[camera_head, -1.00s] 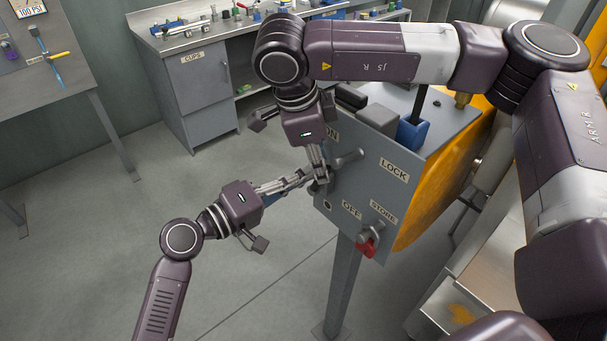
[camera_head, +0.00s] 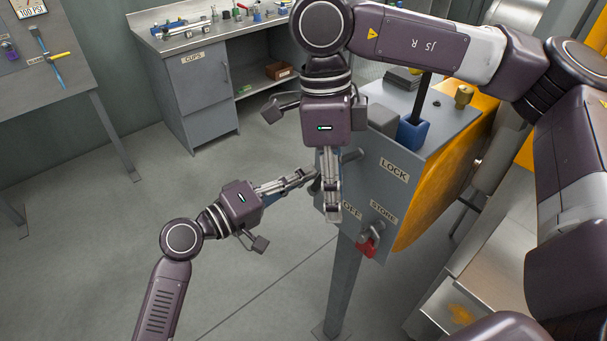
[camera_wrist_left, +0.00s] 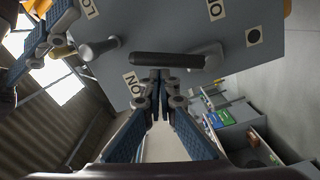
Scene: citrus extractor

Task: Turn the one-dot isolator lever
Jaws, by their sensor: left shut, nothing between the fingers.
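The grey isolator panel (camera_head: 365,185) carries the labels ON, OFF, LOCK and STORE. In the left wrist view a lever with a dark grip (camera_wrist_left: 165,60) lies across the panel, and a square plate with one black dot (camera_wrist_left: 253,37) sits to its right. A second grey peg-like handle (camera_wrist_left: 98,49) is further left; a grey handle (camera_head: 352,155) also shows in the head view. My left gripper (camera_head: 312,173) is shut and empty, its tips right at the dark grip. My right gripper (camera_head: 333,214) points down in front of the panel, hiding part of it; its finger gap is unclear.
A red padlock (camera_head: 367,246) hangs at STORE on the panel's lower right. A blue holder (camera_head: 411,134) and a brass piece (camera_head: 463,96) stand on the top behind. A workbench (camera_head: 185,48) is at the back. The floor at left is clear.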

